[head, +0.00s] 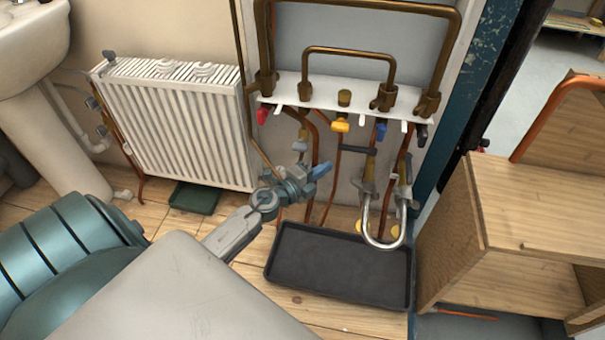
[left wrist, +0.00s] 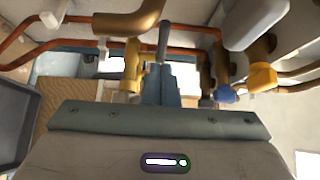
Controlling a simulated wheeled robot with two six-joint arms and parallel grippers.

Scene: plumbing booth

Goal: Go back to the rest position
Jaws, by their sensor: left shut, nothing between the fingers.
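My left gripper (head: 318,171) is shut and empty in front of the pipework, between the radiator and the lower pipes. Its arm reaches in from the lower left. In the left wrist view the narrow closed fingers (left wrist: 162,50) point up among brass fittings and pipes. Whether they touch a pipe cannot be told. My right gripper is in neither view.
A white radiator (head: 180,125) is at left. A black tray (head: 340,266) lies below, beside a U-shaped metal pipe (head: 383,243). A wooden shelf unit (head: 540,205) stands at right.

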